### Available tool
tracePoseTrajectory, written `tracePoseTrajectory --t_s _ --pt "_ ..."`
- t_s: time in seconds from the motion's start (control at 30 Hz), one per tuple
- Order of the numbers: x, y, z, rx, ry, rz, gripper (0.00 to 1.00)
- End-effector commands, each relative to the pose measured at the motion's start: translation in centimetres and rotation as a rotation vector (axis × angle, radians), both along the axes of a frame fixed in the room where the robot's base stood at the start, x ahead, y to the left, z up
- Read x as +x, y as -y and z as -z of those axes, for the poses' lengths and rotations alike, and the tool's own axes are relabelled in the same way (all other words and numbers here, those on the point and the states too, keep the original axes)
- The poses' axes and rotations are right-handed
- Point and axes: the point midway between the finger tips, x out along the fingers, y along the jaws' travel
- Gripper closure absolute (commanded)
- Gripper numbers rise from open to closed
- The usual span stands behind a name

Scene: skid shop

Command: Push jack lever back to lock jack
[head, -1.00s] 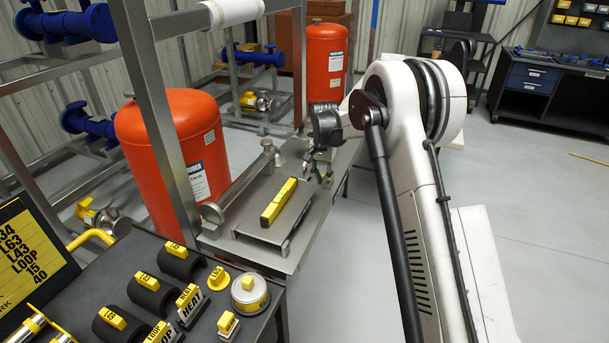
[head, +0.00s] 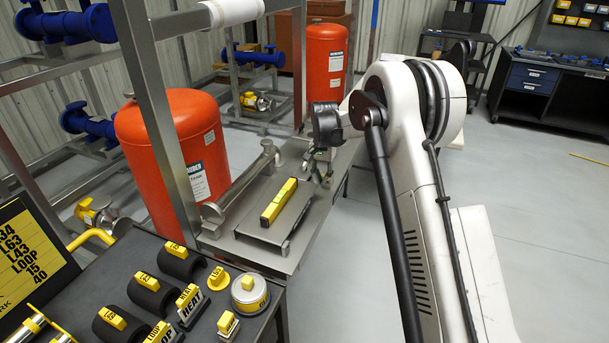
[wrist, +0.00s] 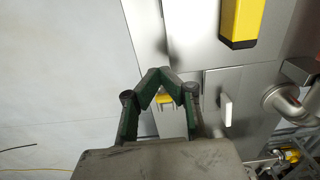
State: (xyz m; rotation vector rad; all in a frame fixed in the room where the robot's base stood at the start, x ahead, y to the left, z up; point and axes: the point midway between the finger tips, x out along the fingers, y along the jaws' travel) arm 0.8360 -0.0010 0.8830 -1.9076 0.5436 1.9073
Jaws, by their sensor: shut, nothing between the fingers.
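My gripper (head: 318,168) is at the far end of the steel bench, low over its right side. In the wrist view the green fingers of my gripper (wrist: 160,76) are shut with nothing between them. A small yellow piece (wrist: 165,98) shows behind the fingers; I cannot tell whether they touch it. A pale upright tab (wrist: 226,108) stands on the steel to the right of the fingers, apart from them. I cannot tell which of these parts is the jack lever. In the head view my gripper and wrist hide this area.
A yellow level (head: 279,201) lies on a raised steel plate (head: 262,229); it also shows in the wrist view (wrist: 240,22). A steel pipe (head: 238,182) runs along the left side, with orange tanks (head: 165,150) beyond. Floor (head: 550,220) to the right is clear.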

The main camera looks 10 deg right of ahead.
Motion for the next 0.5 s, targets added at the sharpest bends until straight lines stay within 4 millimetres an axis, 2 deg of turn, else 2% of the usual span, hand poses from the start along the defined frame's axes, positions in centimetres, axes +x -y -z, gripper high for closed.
tracePoseTrajectory --t_s 0.5 --pt "1.8 1.1 0.0 0.0 0.0 0.001 1.0"
